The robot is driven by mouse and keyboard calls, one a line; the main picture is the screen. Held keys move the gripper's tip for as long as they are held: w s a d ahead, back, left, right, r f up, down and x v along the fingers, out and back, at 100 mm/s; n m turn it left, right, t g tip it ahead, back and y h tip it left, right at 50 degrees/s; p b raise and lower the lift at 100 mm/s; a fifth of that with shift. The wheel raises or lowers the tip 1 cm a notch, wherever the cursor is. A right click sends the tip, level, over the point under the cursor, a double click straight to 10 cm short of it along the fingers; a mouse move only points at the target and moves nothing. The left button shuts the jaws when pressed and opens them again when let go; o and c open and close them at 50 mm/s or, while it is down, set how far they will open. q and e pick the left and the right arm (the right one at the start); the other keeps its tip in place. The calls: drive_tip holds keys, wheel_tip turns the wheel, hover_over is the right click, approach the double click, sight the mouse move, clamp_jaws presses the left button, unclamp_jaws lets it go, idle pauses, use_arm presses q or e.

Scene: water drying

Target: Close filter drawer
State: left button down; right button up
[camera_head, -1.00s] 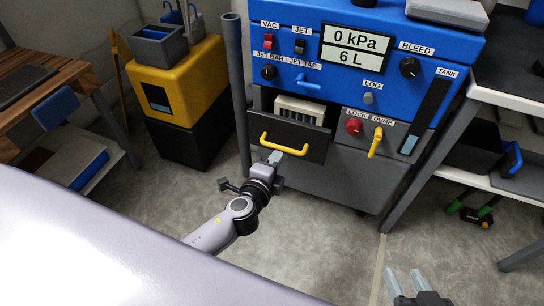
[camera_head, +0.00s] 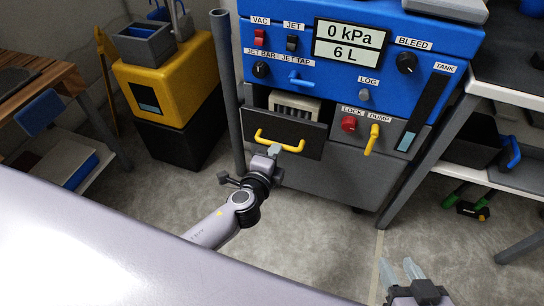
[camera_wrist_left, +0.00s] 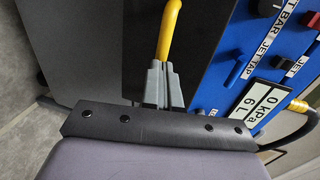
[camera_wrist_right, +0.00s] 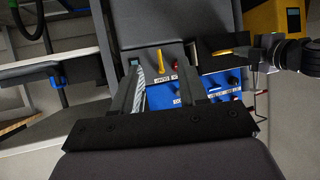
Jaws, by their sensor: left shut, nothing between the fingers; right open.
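The filter drawer has a black front (camera_head: 308,136) and a yellow bar handle (camera_head: 261,138). It stands partly out of the blue and grey machine, with a white ribbed filter (camera_head: 293,105) showing above its front. My left gripper (camera_head: 273,150) is shut and empty at the handle. In the left wrist view its closed fingertips (camera_wrist_left: 159,64) meet or nearly meet the yellow handle (camera_wrist_left: 170,28); I cannot tell whether they touch. My right gripper (camera_head: 404,270) is open and empty, low and to the right, away from the drawer. Its fingers also show in the right wrist view (camera_wrist_right: 160,75).
The machine's blue panel (camera_head: 345,85) has switches, a display and knobs. A red lock knob (camera_head: 348,124) and yellow dump lever (camera_head: 371,140) sit right of the drawer. A grey pipe (camera_head: 229,90) stands on its left. A shelf rack (camera_head: 425,150) is at right. The floor in front is clear.

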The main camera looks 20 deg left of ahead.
sight(283, 134)
use_arm(q)
drive_tip(key=x, duration=0.2)
drive_tip(key=r+b+x, duration=0.1)
drive_tip(key=x, duration=0.2)
drive_tip(key=b+x, duration=0.1)
drive_tip(key=x, duration=0.1)
drive_tip(key=shift+w+r, duration=0.15)
drive_tip(key=shift+w, duration=0.4)
drive_tip(key=shift+w+b, duration=0.3)
drive_tip(key=shift+w, duration=0.1)
drive_tip(key=shift+w+r, duration=0.1)
drive_tip(key=shift+r, duration=0.25)
use_arm(e)
drive_tip(key=shift+w+a+r+y, duration=0.1)
drive_tip(key=shift+w+a+y, duration=0.15)
drive_tip(key=shift+a, duration=0.4)
drive_tip(key=shift+w+a+r+y, duration=0.15)
drive_tip(key=shift+a+y, duration=0.2)
drive_tip(key=shift+a, duration=0.25)
use_arm(q)
drive_tip(key=shift+a, duration=0.1)
use_arm(e)
drive_tip(key=shift+f, duration=0.1)
